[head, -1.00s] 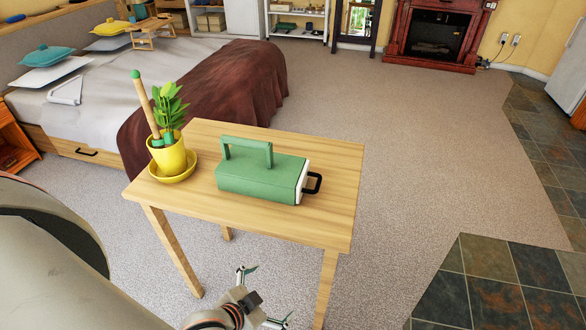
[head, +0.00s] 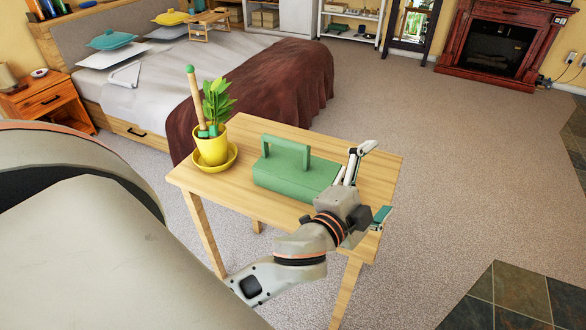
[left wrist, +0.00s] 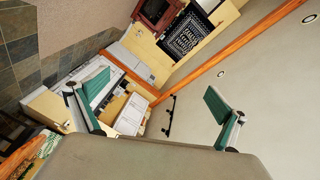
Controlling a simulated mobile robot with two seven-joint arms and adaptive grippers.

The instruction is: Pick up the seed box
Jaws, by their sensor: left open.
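The seed box is a green box (head: 285,178) with a raised green handle. It lies on the wooden table (head: 240,129) in the head view. Its right end, where a white face and black handle showed earlier, is now hidden behind my left gripper. My left gripper (head: 378,181) is open and empty at the box's right end, in front of it from the camera; I cannot tell whether they touch. In the left wrist view the two green-padded fingers (left wrist: 160,105) stand wide apart with only the room between them. My right gripper is not in view.
A yellow pot (head: 211,146) with a plant and a green-tipped stick stands on a yellow saucer (head: 233,163) at the table's left. A bed with a brown blanket (head: 270,85) is behind the table. Carpet right of the table is clear.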

